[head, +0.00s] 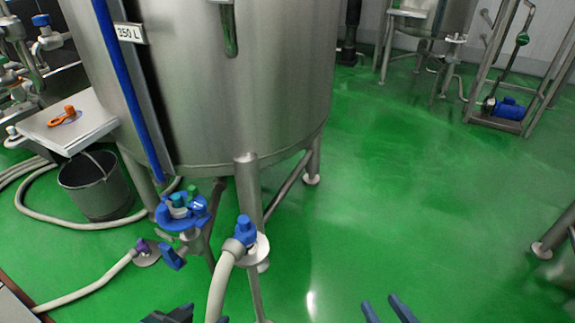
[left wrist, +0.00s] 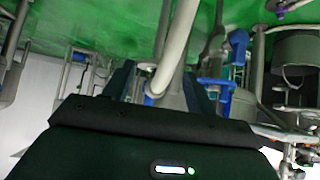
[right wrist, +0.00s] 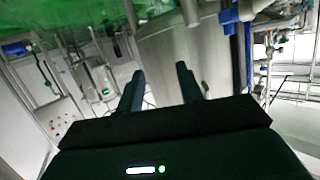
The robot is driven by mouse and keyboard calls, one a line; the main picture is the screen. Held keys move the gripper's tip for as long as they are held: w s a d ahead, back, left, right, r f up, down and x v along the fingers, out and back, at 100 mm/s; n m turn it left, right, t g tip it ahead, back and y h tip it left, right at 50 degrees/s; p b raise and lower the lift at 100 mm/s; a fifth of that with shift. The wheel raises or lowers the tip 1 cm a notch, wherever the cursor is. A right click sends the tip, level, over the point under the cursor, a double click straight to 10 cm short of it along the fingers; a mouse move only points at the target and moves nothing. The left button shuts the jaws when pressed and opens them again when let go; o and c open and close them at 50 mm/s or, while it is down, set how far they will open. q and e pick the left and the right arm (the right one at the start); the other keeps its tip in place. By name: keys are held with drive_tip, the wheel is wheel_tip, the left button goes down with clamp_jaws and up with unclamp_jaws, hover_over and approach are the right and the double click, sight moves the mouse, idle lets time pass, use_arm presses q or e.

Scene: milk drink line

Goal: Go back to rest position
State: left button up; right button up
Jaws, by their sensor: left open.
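My left gripper (head: 196,317) shows only at the bottom edge of the head view, below the blue valve cluster. In the left wrist view its two fingers (left wrist: 160,92) are apart, with a pale hose (left wrist: 172,45) seen between and beyond them. Whether the hose lies inside the jaws or only behind them, I cannot tell. My right gripper (head: 388,310) is at the bottom of the head view, over green floor. In the right wrist view its fingers (right wrist: 158,86) are apart and empty, with the steel tank (right wrist: 185,50) beyond.
The large steel tank (head: 225,80) stands close ahead on legs. A blue valve cluster (head: 182,210) and a blue-capped hose fitting (head: 245,232) sit below it. A grey bucket (head: 95,185) is at left. The green floor (head: 400,200) at right is largely free.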

use_arm(q)
wheel_tip(320, 180, up, 11)
drive_tip(key=w+d+t+h+p, duration=0.1)
drive_tip(key=d+p, duration=0.1)
drive_tip(key=p, duration=1.7)
drive_tip(key=shift+d+t+p, duration=0.25)
drive_tip(key=shift+t+p, duration=0.05)
drive_tip(key=shift+p, duration=0.05)
use_arm(e)
wheel_tip(320, 180, up, 6)
drive_tip(key=g+h, duration=0.1)
drive_tip(key=g, duration=0.2)
drive_tip(key=shift+w, duration=0.15)
use_arm(q)
drive_tip(key=shift+f, duration=0.1)
use_arm(e)
drive_tip(key=shift+f, duration=0.2)
